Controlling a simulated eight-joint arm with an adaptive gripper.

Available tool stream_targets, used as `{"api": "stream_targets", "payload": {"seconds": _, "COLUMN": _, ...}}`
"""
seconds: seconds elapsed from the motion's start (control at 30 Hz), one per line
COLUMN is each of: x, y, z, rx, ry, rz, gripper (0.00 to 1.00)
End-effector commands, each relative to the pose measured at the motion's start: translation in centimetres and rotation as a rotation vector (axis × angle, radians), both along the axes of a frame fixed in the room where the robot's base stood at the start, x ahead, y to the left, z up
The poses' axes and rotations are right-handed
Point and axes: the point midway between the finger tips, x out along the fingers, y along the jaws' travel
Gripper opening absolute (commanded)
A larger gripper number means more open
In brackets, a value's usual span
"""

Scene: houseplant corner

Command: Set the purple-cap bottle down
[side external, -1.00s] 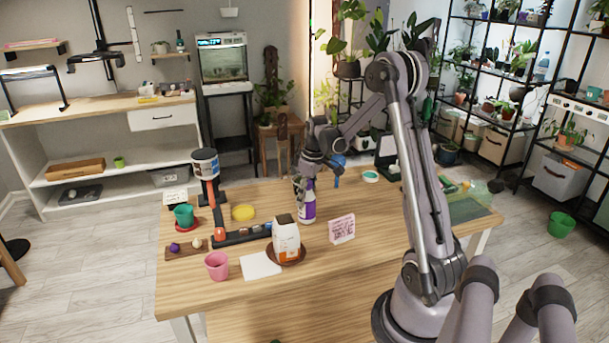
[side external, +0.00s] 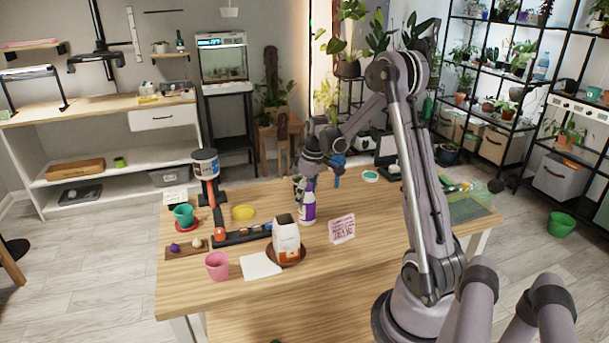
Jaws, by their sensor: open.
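The purple-and-white bottle (side external: 308,209) stands upright on the wooden table, behind the paper bag and left of the pink card. My gripper (side external: 303,186) is open, pointing down at the bottle's upper part. Its fingers hide part of the bottle's top, so I cannot tell whether they still touch it. The cap is too small and covered to make out.
A yellow dish (side external: 243,212) and a pink pot (side external: 217,266) are left.

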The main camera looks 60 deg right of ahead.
Motion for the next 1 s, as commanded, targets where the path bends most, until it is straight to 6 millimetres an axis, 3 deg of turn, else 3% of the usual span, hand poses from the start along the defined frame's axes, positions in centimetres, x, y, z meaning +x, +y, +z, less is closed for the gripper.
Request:
{"api": "stream_targets", "payload": {"seconds": 0.5, "x": -1.4, "y": 0.0, "z": 9.0, "rx": 0.0, "ry": 0.0, "rz": -0.001, "gripper": 0.73}}
{"api": "stream_targets", "payload": {"seconds": 0.77, "x": -1.7, "y": 0.0, "z": 11.2, "rx": 0.0, "ry": 0.0, "rz": 0.0, "gripper": 0.73}}
{"api": "stream_targets", "payload": {"seconds": 0.87, "x": -1.6, "y": 0.9, "z": 11.8, "rx": -0.005, "ry": -0.006, "rz": 0.002, "gripper": 0.73}}
{"api": "stream_targets", "payload": {"seconds": 1.0, "x": -0.9, "y": 4.9, "z": 13.0, "rx": -0.034, "ry": -0.038, "rz": 0.004, "gripper": 0.73}}
